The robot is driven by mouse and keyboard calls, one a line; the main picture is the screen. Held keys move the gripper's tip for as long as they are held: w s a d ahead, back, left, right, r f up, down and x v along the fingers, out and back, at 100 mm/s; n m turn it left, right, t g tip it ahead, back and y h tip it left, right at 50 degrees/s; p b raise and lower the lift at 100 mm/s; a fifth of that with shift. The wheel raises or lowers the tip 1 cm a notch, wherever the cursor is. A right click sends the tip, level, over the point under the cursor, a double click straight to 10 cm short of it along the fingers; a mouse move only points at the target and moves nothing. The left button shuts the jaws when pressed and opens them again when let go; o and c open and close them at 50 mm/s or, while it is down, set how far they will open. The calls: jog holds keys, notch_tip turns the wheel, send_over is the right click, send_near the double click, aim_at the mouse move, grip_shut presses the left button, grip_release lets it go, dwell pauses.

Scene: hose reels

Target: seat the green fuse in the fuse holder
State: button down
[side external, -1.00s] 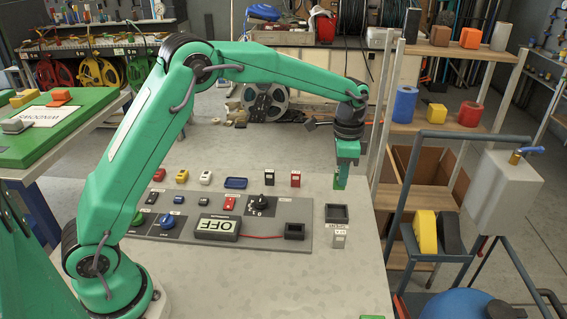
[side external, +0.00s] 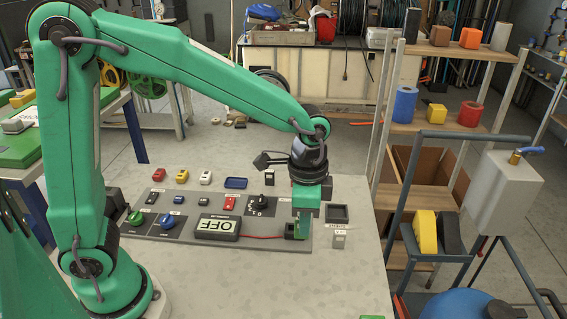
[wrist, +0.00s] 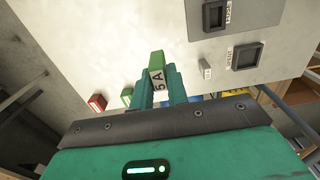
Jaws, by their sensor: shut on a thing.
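My gripper (side external: 303,228) is shut on the green fuse, pointing down. In the wrist view the fuse (wrist: 157,62), with a white 5A label, sticks out between the teal jaws (wrist: 168,85). In the side view my gripper overlaps the fuse holder (side external: 289,230), a dark socket on the grey panel at the end of a red wire, and mostly hides it. In the wrist view what looks like that holder (wrist: 214,14) lies up and right of the fuse tip, apart from it. How high the fuse is above the panel is hard to tell.
A dark square tray (side external: 337,213) and a small grey block (side external: 339,242) sit right of the panel. Several small blocks line the back. The front table is mostly clear.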

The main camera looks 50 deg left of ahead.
jog(key=shift+s, duration=0.3)
jog(key=w+a+f, duration=0.2)
jog(key=a, duration=0.1)
jog(key=w+a+f, duration=0.2)
jog(key=w+a, duration=0.1)
jog(key=w+a+f, duration=0.2)
jog(key=a+f, duration=0.1)
jog(key=shift+w+a, duration=0.15)
jog(key=shift+f, duration=0.15)
jog(key=shift+f, duration=1.9)
jog(key=shift+f, duration=0.15)
jog(key=c, duration=1.4)
grip_release()
